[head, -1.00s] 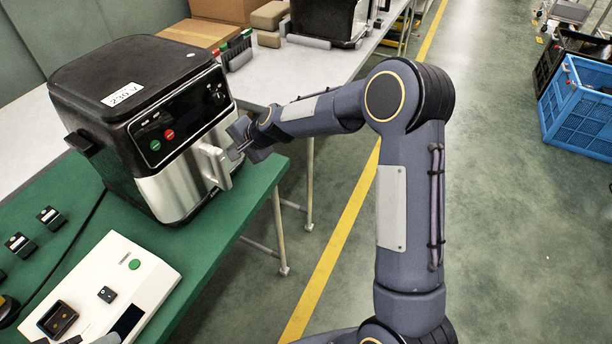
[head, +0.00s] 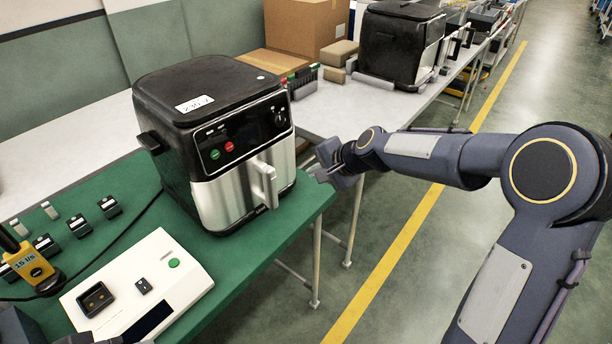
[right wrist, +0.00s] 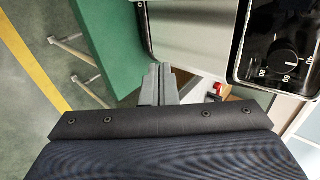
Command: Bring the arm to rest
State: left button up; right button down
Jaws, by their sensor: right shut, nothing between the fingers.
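My right arm reaches in from the right in the head view. Its gripper (head: 326,165) is shut and empty, just right of the fryer's drawer handle (head: 265,184) and apart from it in the picture. The black and silver air fryer (head: 243,192) stands upright on the green table with its drawer closed. In the right wrist view the shut fingers (right wrist: 159,84) show with nothing between them, and the fryer's black dial panel (right wrist: 284,48) is at upper right. A dark grey part at the lower left edge of the head view may be my left gripper (head: 98,341); its jaws cannot be made out.
A white device (head: 185,285) with a green button lies on the green table (head: 262,250). A yellow meter (head: 32,262) and several small black blocks are at left. A second fryer (head: 395,45) and cardboard box (head: 300,30) stand behind. The floor right of the table is open.

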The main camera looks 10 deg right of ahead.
jog(key=shift+s+d+r, duration=0.25)
jog(key=shift+s+r, duration=0.15)
jog(key=shift+r, duration=0.05)
jog(key=s+d+r+n, duration=0.1)
jog(key=s+r+n, duration=0.15)
jog(key=s, duration=0.65)
jog(key=s+d+r+n, duration=0.2)
jog(key=s+n, duration=0.1)
jog(key=s, duration=0.6)
jog(key=s+f+n+g, duration=0.1)
jog(key=s+f+n, duration=0.1)
jog(key=s, duration=0.6)
jog(key=s+f+n+g+h, duration=0.1)
jog(key=s+f+n, duration=0.1)
jog(key=s, duration=0.5)
jog(key=shift+s+f, duration=0.35)
jog(key=shift+d, duration=0.1)
